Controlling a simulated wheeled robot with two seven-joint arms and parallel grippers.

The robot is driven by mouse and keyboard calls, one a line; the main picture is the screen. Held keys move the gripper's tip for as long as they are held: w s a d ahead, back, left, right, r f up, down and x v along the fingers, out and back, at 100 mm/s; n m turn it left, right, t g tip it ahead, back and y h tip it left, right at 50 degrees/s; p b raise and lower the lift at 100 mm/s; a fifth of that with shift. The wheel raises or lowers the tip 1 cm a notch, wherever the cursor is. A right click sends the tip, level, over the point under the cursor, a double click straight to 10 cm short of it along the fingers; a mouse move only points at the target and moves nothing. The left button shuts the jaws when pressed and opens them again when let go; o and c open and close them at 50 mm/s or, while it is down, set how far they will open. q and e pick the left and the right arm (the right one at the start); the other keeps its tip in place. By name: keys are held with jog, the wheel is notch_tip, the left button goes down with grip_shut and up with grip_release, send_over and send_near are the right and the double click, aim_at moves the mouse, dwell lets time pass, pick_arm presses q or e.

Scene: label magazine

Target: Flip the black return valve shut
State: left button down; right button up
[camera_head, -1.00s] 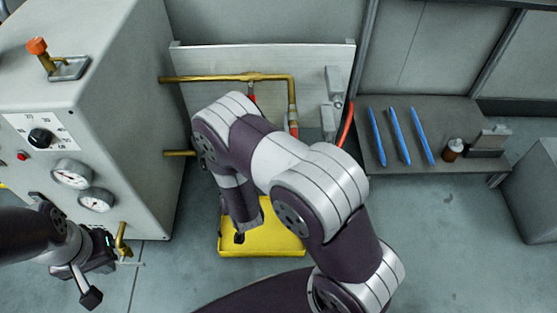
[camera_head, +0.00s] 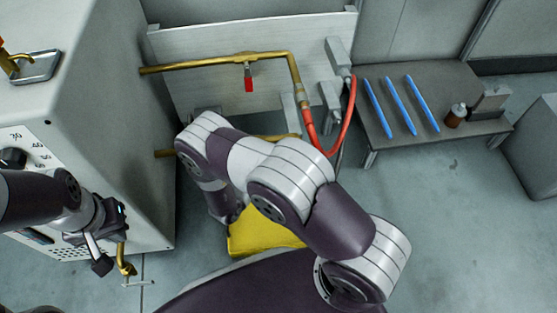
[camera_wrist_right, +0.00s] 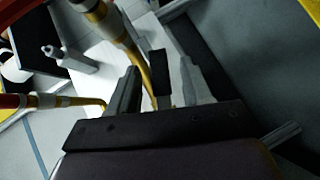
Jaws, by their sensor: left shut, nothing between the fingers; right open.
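The black return valve's handle (camera_wrist_right: 160,66) shows in the right wrist view as a dark upright block beside a brass pipe. My right gripper (camera_wrist_right: 163,88) is open, with one grey finger on either side of the handle in that view; I cannot tell whether either touches it. In the head view my right arm hides the handle and most of the lower brass pipe (camera_head: 165,153). My left gripper (camera_head: 98,252) is shut and empty, in front of the grey cabinet at the lower left.
A red-handled valve (camera_head: 249,78) hangs from the upper brass pipe (camera_head: 205,63). A red hose (camera_head: 347,125) loops beside it. A yellow tray (camera_head: 262,236) lies on the floor under my right arm. A side table (camera_head: 440,85) holds blue sticks and a bottle.

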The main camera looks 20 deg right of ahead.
jog(key=b+x, duration=0.1)
jog(key=x, duration=0.2)
